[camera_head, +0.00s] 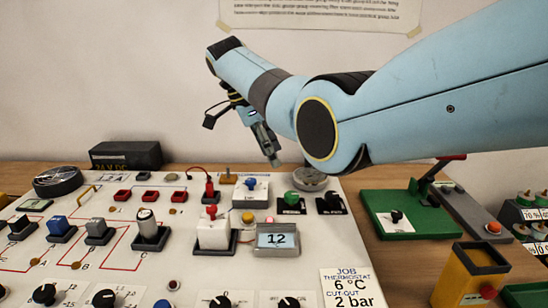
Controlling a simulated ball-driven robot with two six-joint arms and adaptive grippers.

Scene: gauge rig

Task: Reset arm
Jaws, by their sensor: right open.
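My right arm reaches in from the right, high across the picture. Its gripper (273,160) points down above the back part of the white control panel (210,262). The gripper is open and I see nothing between its fingers. It appears behind the blue-topped block (250,190) and the green knob (291,198), though its height above the panel is hard to judge. My arm hides part of the wall and the table's back right. My left gripper is not in view.
The panel carries several switches, knobs and red sockets, a display (277,238) reading 12, and a job card (352,288). A black box (126,155) stands at the back left. A green base (408,212) with a lever and a yellow box (470,275) stand at right.

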